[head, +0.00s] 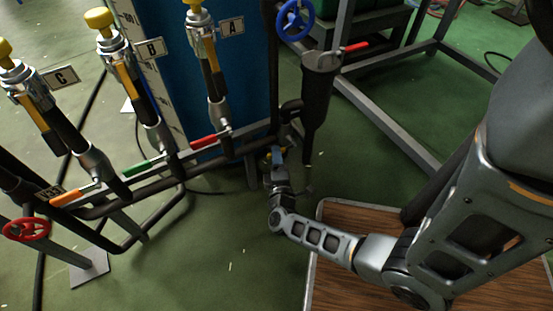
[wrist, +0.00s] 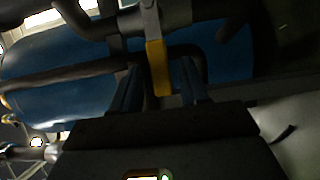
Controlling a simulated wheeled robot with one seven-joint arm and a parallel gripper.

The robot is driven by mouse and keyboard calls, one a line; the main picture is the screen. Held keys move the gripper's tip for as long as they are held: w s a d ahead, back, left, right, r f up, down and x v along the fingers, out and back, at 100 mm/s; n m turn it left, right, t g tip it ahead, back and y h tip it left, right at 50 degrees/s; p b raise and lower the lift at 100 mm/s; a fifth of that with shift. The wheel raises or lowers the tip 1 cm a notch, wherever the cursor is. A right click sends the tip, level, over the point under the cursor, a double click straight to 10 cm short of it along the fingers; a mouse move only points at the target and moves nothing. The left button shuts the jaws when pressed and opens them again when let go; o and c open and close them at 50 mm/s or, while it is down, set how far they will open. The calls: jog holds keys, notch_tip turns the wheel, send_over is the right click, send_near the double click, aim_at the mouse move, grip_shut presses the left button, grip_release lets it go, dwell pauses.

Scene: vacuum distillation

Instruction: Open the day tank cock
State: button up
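A cock with a yellow lever handle (wrist: 158,68) hangs from a pipe in the wrist view; I take it for the day tank cock, though no label on it is readable. My gripper (wrist: 160,88) is open, with one dark finger on each side of the lever's lower end and a gap showing on both sides. Whether the lever lies fully between the fingertips in depth is unclear. In the head view my gripper (head: 277,156) is at the right end of the low pipe run, where the lever is mostly hidden by it.
Cocks with red (head: 210,141), green (head: 143,166) and orange (head: 70,198) handles line the pipe to the left. A dark vessel (head: 317,95) stands close behind my gripper on the right. A blue handwheel (head: 294,20) is above. A blue tank (wrist: 60,70) lies behind the lever.

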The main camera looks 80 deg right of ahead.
grip_shut()
dwell(0.3)
